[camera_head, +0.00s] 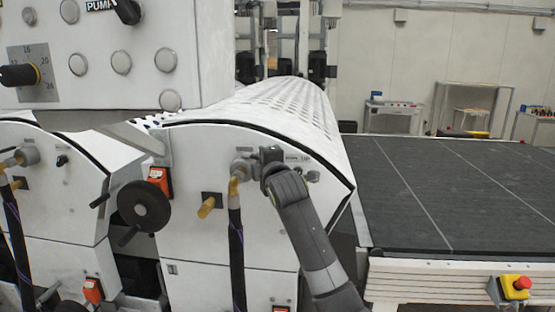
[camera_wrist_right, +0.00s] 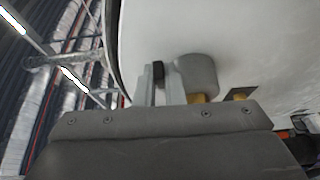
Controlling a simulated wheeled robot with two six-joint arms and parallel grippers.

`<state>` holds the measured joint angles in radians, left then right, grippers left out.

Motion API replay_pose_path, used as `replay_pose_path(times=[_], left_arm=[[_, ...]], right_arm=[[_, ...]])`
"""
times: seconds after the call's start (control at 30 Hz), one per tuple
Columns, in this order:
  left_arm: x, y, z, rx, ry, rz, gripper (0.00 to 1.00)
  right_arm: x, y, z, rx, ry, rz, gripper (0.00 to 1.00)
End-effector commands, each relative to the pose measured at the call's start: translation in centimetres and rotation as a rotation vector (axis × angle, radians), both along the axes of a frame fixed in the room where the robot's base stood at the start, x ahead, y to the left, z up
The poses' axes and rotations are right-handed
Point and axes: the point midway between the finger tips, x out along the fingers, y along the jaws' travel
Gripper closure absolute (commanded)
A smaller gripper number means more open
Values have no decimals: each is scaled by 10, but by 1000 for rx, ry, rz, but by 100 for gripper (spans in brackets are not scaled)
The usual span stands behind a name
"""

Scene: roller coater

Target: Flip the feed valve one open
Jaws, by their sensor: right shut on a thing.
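A grey round valve body (camera_head: 240,168) sits on the white end panel of the roller coater, with a brass elbow and a dark hose hanging below it. My right gripper (camera_head: 266,158) is right beside it, against the panel, and hides the valve's handle side in the head view. In the right wrist view the gripper's narrow fingers (camera_wrist_right: 158,82) are closed around a small black handle piece (camera_wrist_right: 158,70). The grey cylindrical valve body (camera_wrist_right: 197,74) stands just to the right of them. The panel labels are too small to read. My left gripper is in neither view.
A second similar valve (camera_head: 28,155) with a hose is on the left panel. A black handwheel (camera_head: 144,206) and a brass stub (camera_head: 207,207) stick out left of my arm. A control box (camera_head: 120,55) overhangs above. A dark conveyor (camera_head: 450,190) lies to the right.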

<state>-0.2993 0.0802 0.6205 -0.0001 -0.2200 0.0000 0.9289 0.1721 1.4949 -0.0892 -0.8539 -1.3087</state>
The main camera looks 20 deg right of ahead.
Motion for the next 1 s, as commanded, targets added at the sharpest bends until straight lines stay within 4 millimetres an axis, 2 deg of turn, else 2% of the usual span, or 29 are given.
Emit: replay_pose_path(times=[0.1,0.4,1.0], left_arm=[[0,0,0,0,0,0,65],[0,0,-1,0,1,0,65],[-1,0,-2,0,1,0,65]], right_arm=[[-1,7,-1,2,2,-49,100],[-5,13,-1,1,3,-152,100],[-6,14,-1,0,3,-187,100]])
